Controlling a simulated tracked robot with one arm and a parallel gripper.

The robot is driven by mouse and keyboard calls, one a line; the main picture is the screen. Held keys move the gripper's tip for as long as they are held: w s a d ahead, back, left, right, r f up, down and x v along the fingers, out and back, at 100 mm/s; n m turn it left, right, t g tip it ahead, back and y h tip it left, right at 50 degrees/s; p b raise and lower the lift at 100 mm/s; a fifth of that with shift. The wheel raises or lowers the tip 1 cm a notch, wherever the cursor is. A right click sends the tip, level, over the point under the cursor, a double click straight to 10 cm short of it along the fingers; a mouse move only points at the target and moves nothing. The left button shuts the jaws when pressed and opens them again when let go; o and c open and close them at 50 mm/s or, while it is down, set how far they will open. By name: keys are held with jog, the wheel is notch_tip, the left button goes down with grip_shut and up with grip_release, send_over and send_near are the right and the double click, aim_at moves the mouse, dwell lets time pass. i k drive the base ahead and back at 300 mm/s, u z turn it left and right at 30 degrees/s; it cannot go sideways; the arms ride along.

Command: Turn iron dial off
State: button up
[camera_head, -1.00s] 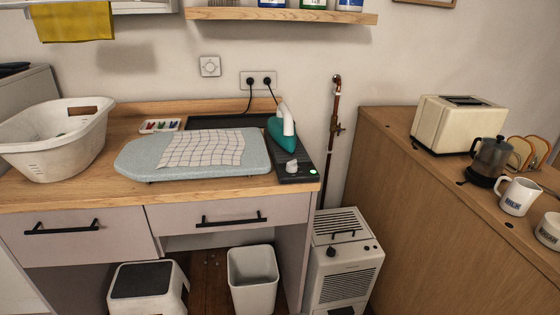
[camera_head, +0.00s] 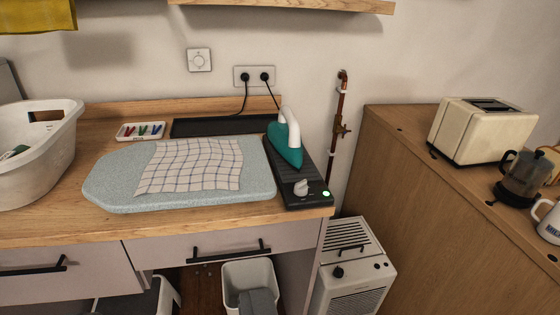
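The teal and white iron (camera_head: 285,143) stands on a dark base (camera_head: 297,168) at the right end of the wooden counter. A light-coloured dial (camera_head: 301,187) sits at the front of that base. A green light (camera_head: 326,194) glows on the base, just right of the dial. My gripper is not in view, so I cannot see whether it is open or shut.
A blue ironing pad (camera_head: 110,178) with a checked cloth (camera_head: 192,165) lies left of the iron base. A white basket (camera_head: 40,150) stands farther left. A copper pipe (camera_head: 339,120) and wooden cabinet (camera_head: 420,200) with a toaster (camera_head: 482,130) are at the right. A white appliance (camera_head: 350,265) stands below.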

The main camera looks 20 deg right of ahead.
aim_at(300, 188)
jog(key=i, duration=1.1)
jog(key=z, duration=0.1)
